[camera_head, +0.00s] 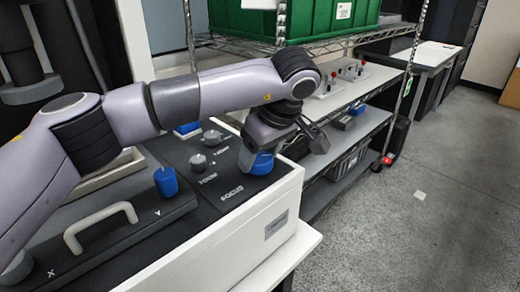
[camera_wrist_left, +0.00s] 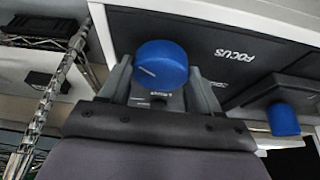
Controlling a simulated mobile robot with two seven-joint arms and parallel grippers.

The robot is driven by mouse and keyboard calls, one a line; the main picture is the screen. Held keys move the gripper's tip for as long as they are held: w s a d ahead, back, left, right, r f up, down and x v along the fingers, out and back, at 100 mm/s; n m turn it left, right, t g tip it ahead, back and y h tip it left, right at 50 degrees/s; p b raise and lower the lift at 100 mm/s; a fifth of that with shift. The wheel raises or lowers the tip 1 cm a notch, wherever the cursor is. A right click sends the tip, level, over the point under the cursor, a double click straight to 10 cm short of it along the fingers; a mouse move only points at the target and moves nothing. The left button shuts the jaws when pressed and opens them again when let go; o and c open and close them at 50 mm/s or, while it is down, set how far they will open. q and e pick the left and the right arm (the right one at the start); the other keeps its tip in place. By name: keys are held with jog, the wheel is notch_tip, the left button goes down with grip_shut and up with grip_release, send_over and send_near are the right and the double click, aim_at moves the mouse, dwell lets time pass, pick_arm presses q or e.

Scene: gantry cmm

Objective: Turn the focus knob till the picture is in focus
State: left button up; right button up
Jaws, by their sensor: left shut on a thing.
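The focus knob (camera_head: 257,163) is a blue cylinder at the right end of the dark control panel (camera_head: 226,196), behind the word FOCUS. My left gripper (camera_head: 262,146) reaches down over it from above, and the wrist hides the knob's top in the head view. In the left wrist view the round blue knob (camera_wrist_left: 161,64), with a pale line on its face, sits between the two fingers of my left gripper (camera_wrist_left: 160,80), which is shut on it. My right gripper is out of view. No screen with the picture can be seen.
Two grey knobs (camera_head: 198,161) stand left of the focus knob. Further left are another blue knob (camera_head: 166,181) and a pale handle (camera_head: 100,226) by the X and Y marks. A wire shelf (camera_head: 345,147) with a green crate (camera_head: 318,18) stands behind.

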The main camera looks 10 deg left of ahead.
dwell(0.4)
pick_arm(q)
jog(key=o, duration=1.1)
jog(key=shift+c, duration=0.2)
jog(key=v, duration=0.7)
